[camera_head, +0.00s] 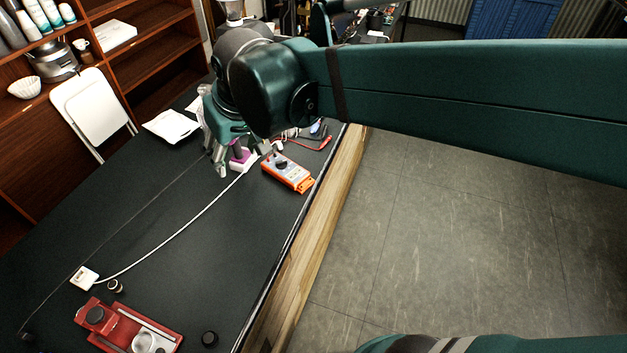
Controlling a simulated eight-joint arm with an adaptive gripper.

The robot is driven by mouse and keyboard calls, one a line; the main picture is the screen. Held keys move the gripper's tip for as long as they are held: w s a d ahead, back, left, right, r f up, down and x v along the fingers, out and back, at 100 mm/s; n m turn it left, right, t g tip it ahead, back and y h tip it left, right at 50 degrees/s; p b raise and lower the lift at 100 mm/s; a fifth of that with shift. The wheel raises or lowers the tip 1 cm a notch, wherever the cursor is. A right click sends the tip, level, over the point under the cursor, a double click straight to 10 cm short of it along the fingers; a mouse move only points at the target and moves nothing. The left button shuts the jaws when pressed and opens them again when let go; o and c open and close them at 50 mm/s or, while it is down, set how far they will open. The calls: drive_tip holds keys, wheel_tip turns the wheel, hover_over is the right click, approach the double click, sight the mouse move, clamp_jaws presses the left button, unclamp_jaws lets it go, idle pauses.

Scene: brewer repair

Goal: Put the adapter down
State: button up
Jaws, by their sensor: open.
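The adapter seems to be the small purple and white piece (240,158) on the black bench (170,240), though its exact shape is partly hidden. My gripper (245,163) is open, pointing down, with its fingers on either side of this piece. I cannot tell whether the fingers touch it. The arm hides the area just behind the gripper.
An orange multimeter (288,172) with red leads lies close right of my gripper. A white cord (170,236) runs to a white socket (84,277). A red tool (125,328) lies at the front. The bench middle is mostly clear.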

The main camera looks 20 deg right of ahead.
drive_tip(key=s+d+f+m+t+h, duration=0.1)
drive_tip(key=s+d+f, duration=0.3)
drive_tip(key=s+d, duration=0.9)
drive_tip(key=shift+s+d+f+m+t, duration=0.2)
drive_tip(key=shift+d+f+m+t, duration=0.1)
drive_tip(key=shift+d+m+t, duration=0.5)
